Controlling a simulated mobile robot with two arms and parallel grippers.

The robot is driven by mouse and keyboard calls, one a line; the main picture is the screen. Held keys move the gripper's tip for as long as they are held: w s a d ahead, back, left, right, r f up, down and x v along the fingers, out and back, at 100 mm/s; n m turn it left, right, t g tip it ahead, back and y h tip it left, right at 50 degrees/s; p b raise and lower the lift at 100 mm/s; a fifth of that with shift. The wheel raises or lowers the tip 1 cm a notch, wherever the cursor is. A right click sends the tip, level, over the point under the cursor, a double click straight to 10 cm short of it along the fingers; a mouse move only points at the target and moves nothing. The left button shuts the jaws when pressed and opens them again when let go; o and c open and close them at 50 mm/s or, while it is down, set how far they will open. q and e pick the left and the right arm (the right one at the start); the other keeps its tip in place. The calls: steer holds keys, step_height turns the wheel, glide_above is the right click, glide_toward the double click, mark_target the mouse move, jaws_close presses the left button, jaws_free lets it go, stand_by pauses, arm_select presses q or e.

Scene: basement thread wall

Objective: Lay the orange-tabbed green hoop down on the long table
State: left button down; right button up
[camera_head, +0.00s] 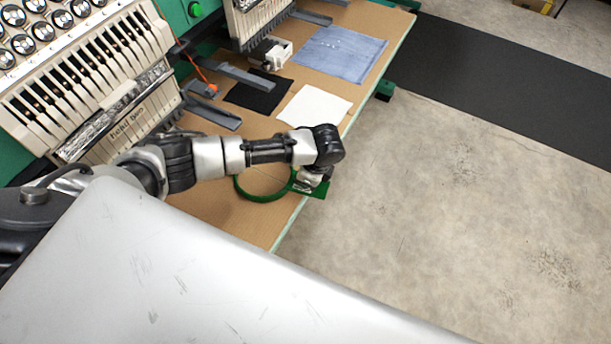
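The green hoop (262,200) is a thin ring with a flat green bracket on its right side. It shows over the long table (232,222) near its right edge, and the bracket reaches past that edge. I cannot tell whether the hoop touches the table or is above it. No orange tab shows. My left gripper (312,181) points down at the bracket. The wrist above hides its fingers, so I cannot see whether they are shut on the hoop. My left forearm covers the hoop's far side. My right gripper is out of view.
A white cloth (314,106), a black cloth (257,92) and a blue cloth (338,54) lie farther back on the table. An embroidery machine head (95,85) stands at the left. The concrete floor (470,220) at the right is clear.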

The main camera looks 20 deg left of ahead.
arm_select(q)
steer(key=shift+f, duration=0.1)
steer(key=c, duration=1.1)
jaws_free()
steer(key=shift+o, duration=0.2)
